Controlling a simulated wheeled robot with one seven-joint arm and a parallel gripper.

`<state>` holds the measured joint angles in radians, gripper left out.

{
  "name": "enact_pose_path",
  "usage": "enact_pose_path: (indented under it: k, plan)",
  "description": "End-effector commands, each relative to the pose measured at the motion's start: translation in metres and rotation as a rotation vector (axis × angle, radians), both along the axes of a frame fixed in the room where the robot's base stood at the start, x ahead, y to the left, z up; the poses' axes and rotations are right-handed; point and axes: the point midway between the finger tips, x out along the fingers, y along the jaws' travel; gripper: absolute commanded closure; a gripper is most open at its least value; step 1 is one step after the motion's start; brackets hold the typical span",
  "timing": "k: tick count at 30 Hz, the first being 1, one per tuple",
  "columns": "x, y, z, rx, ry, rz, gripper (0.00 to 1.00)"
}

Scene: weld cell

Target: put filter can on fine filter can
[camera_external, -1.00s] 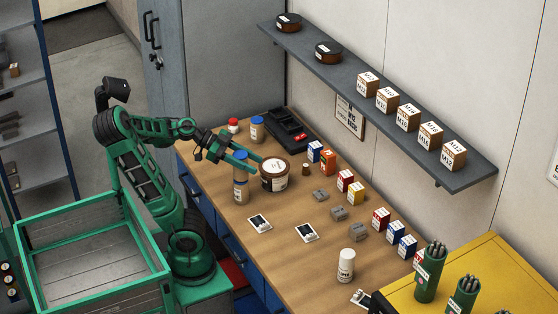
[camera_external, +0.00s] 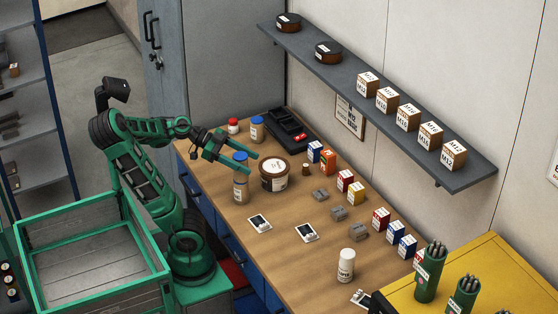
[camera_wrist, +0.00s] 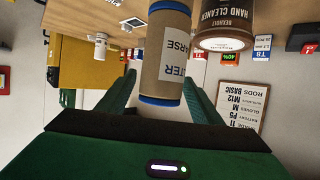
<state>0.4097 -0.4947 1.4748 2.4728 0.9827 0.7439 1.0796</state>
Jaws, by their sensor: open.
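The filter can (camera_external: 240,188) is a tan cylinder with a blue top, standing upright on the bench. Its label in the wrist view (camera_wrist: 165,52) partly reads "TER" and "ARSE". My gripper (camera_external: 251,165) is open, with its two green fingers on either side of the can's upper part. In the wrist view the can stands between the fingers, with visible room beside them. Another can with a blue top (camera_external: 257,130) stands farther back on the bench and may be the fine filter can. Its label is too small to read.
A brown hand cleaner tub (camera_external: 274,177) stands close to the right of the filter can. A red-capped container (camera_external: 233,126) stands beside the back can, and a black tray (camera_external: 288,130) lies right of it. Small boxes line the wall side. Bench around the cards (camera_external: 259,222) is mostly clear.

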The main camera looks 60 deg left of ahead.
Motion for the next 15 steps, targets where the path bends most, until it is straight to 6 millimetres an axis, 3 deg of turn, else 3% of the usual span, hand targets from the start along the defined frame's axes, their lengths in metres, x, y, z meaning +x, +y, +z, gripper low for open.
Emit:
enact_pose_path:
  k: [7, 15]
  plan:
    - [-0.026, 0.026, 0.016, 0.001, -0.004, 0.002, 0.4]
    - [-0.037, 0.037, 0.022, 0.0, 0.0, -0.001, 0.4]
